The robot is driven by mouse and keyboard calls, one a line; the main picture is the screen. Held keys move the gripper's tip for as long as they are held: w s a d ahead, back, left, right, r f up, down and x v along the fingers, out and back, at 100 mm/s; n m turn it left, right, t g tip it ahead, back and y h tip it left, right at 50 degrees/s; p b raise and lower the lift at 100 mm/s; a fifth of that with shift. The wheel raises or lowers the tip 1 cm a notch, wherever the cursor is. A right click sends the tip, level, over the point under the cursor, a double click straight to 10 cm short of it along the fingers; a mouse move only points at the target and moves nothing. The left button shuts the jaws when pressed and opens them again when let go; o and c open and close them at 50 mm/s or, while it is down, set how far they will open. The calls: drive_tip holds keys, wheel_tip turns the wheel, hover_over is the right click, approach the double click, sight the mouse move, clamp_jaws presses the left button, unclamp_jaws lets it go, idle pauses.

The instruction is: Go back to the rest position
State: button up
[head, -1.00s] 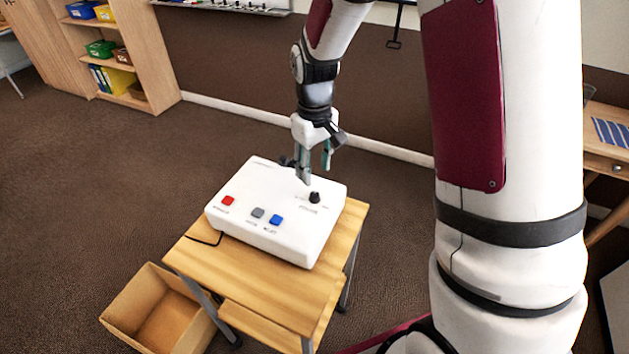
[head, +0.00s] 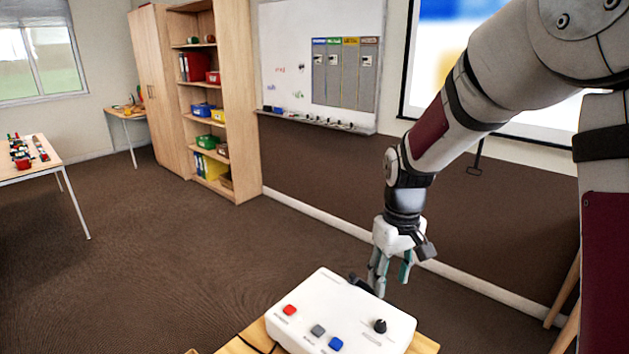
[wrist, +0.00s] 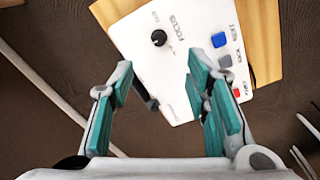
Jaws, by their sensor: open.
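My gripper (head: 391,272) points downward just behind the far edge of the white control box in the head view. In the wrist view my gripper (wrist: 165,105) has its two teal-padded fingers spread wide with nothing held between them. The white control box (head: 310,300) has a red button (head: 289,310), a grey button (head: 318,330), a blue button (head: 336,343) and a black knob (head: 380,326). In the wrist view the box (wrist: 180,70) lies beyond the fingertips, with its knob (wrist: 159,38) marked FOCUS.
The box sits on a small wooden table (head: 425,345), cut off by the bottom of the head view. A shelf unit (head: 243,130) and a whiteboard (head: 285,55) stand behind. A table with small items (head: 40,170) is at the left. Open brown floor (head: 170,260) lies between.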

drive_tip(key=s+r+m+t, duration=0.2)
drive_tip(key=s+r, duration=0.8)
drive_tip(key=r, duration=0.2)
drive_tip(key=s+r+m+t, duration=0.1)
drive_tip(key=s+r+t, duration=0.2)
drive_tip(key=s, duration=0.9)
drive_tip(key=shift+s+r, duration=0.2)
drive_tip(key=shift+s, duration=0.15)
drive_tip(key=shift+w+d, duration=0.1)
drive_tip(key=n+g+b, duration=0.3)
drive_tip(key=g+b, duration=0.2)
hover_over(381, 322)
wheel_tip(381, 322, down, 15)
wheel_tip(381, 322, down, 14)
drive_tip(key=shift+f+b, duration=0.15)
drive_tip(key=shift+b, duration=0.55)
